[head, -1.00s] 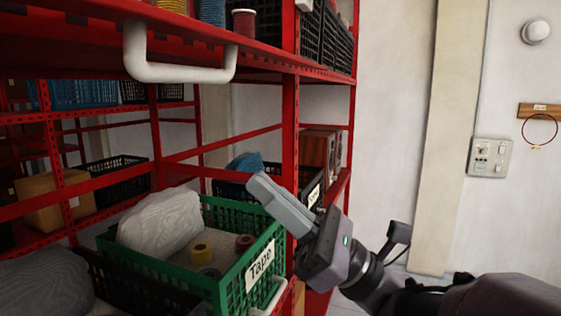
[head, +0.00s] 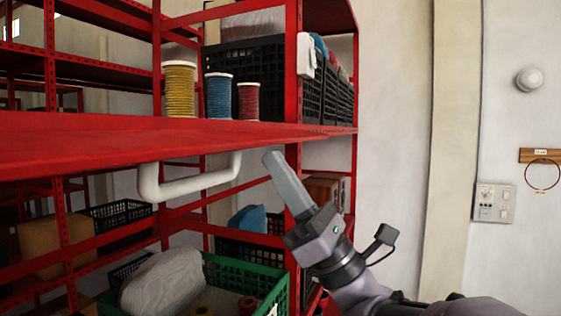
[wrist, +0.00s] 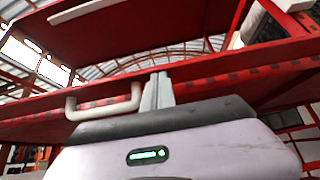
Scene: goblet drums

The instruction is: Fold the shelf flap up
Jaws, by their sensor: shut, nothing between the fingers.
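The shelf flap (head: 130,140) is a red panel in the head view, seen nearly edge-on and roughly level. A white U-shaped handle (head: 190,180) hangs below it; a white handle also shows in the wrist view (wrist: 105,103). My gripper (head: 270,158) is shut and empty, its fingers pointing up and to the left, to the right of the handle. In the head view its tips appear just under the flap's lower edge. In the wrist view the fingers (wrist: 158,80) overlap a red edge beside the handle. I cannot tell whether they touch it.
Yellow (head: 179,90), blue (head: 219,97) and red (head: 249,101) spools stand on the shelf behind the flap. A green crate (head: 240,275) sits below. A red upright (head: 293,70) rises behind my gripper. Open space lies to the right, before the wall (head: 395,100).

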